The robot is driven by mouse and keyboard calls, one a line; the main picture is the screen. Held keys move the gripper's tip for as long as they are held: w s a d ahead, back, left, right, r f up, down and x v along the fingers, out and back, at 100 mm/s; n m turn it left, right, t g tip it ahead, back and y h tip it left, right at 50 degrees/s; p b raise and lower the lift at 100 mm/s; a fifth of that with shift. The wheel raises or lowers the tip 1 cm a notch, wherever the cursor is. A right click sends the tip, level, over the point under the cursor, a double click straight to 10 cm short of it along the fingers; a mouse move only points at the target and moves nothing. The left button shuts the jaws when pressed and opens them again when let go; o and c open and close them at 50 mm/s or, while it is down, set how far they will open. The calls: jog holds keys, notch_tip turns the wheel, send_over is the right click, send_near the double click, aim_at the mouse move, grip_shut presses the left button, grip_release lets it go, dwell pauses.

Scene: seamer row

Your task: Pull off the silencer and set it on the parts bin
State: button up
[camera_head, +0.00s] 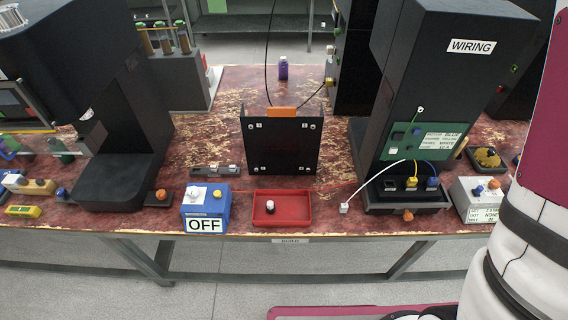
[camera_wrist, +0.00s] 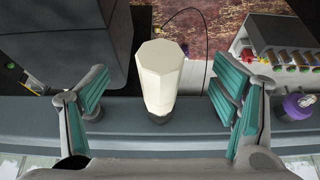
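In the wrist view a cream, eight-sided silencer (camera_wrist: 160,75) stands on a dark fitting (camera_wrist: 159,117) on a grey ledge. My gripper (camera_wrist: 160,85) is open, with one teal-padded finger on each side of the silencer and a gap on both sides. The silencer's lower end meets the dark fitting; how it is fixed there is hidden. In the head view a shallow red tray (camera_head: 304,216), which looks like the parts bin, lies at the front edge of the bench. A small white-topped piece with a dark base stands in it. My gripper is not visible in the head view.
A blue box marked OFF (camera_head: 205,207) is left of the tray, and a black WIRING cabinet (camera_head: 440,75) with cables is right. In the wrist view a dark block (camera_wrist: 65,45), a box with coloured connectors (camera_wrist: 285,60) and a purple-capped bottle (camera_wrist: 297,106) flank the silencer.

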grip_shut()
jog(key=shift+s+p, duration=0.4)
jog(key=shift+s, duration=0.05)
dwell(0.4)
jog(key=shift+s+p, duration=1.05)
jog(key=shift+s, duration=0.75)
